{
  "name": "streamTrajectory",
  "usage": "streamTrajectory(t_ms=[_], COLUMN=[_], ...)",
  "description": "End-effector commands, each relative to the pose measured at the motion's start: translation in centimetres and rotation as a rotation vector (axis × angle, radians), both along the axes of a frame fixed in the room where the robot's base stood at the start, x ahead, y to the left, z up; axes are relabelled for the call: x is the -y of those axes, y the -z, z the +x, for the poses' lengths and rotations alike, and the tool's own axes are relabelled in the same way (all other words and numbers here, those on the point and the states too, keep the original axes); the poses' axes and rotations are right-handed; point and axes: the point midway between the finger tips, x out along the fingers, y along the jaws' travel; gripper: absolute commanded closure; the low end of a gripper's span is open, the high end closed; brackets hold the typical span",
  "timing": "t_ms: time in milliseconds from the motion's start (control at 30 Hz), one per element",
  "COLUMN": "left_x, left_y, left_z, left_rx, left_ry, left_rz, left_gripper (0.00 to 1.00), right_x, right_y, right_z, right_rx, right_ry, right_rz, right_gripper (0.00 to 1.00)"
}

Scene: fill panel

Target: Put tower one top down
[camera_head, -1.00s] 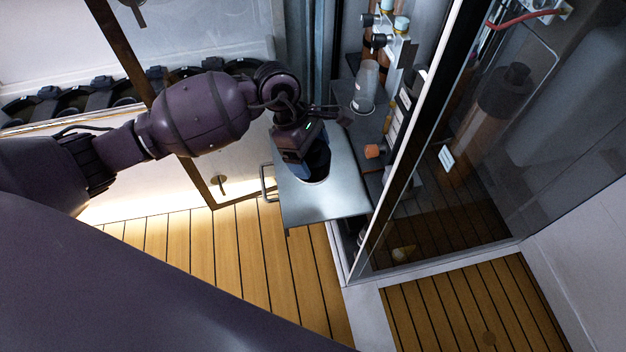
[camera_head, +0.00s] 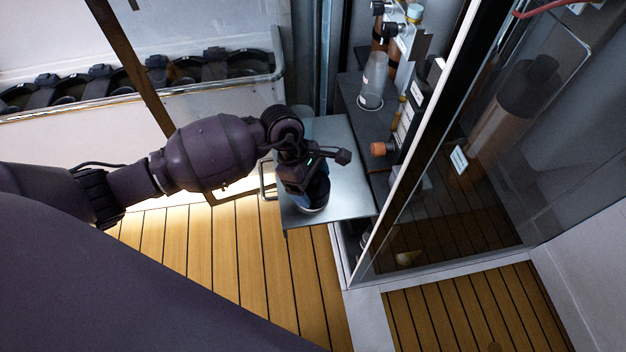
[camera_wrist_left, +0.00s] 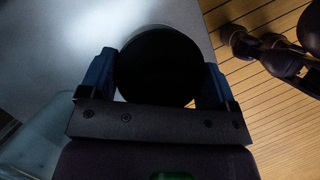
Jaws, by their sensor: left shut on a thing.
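My left gripper (camera_head: 311,190) is shut on a dark round piece (camera_head: 322,188), which I take to be the tower one top. It is over the near left part of the pull-out metal shelf (camera_head: 345,190). In the left wrist view the blue fingers of the left gripper (camera_wrist_left: 158,80) close on both sides of the black round face of the top (camera_wrist_left: 157,62). A pale rim shows at its lower edge. I cannot tell whether it touches the shelf. The right gripper is not in view.
A clear glass vessel (camera_head: 372,82) stands behind the shelf. An orange-capped part (camera_head: 380,149) is right of the shelf. A glass door (camera_head: 470,150) stands to the right. A handle (camera_head: 266,178) sits at the shelf's left edge. The shelf's right part is bare.

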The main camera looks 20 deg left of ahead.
Motion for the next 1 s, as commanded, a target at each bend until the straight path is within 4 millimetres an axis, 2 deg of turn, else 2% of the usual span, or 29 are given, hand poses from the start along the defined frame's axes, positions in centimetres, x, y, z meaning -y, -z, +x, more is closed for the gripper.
streamTrajectory(t_ms=[100, 333, 367, 467, 767, 867, 1000], left_x=[0.0, 0.0, 0.0, 0.0, 0.0, -0.4, -1.3], left_y=[-0.3, 0.1, 0.1, 0.0, -0.3, -1.3, -3.7], left_z=[0.1, 0.1, 0.1, 0.1, 0.1, 0.3, 0.4], left_rx=[0.005, 0.004, 0.002, 0.003, 0.004, 0.009, 0.013], left_ry=[0.000, 0.001, 0.000, 0.000, -0.001, 0.000, 0.000], left_rz=[0.001, 0.001, 0.002, 0.002, 0.001, 0.002, 0.004], left_gripper=[0.54, 0.54, 0.15, 0.00, 0.00, 0.00, 0.00], right_x=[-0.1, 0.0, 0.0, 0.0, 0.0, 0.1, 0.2], right_y=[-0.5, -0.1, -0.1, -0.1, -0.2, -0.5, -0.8], right_z=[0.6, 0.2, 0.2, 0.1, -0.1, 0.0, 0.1], right_rx=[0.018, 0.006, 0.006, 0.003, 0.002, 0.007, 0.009], right_ry=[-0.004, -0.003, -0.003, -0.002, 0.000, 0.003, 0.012], right_rz=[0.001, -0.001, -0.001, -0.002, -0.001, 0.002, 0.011], right_gripper=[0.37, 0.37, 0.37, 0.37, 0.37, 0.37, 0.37])
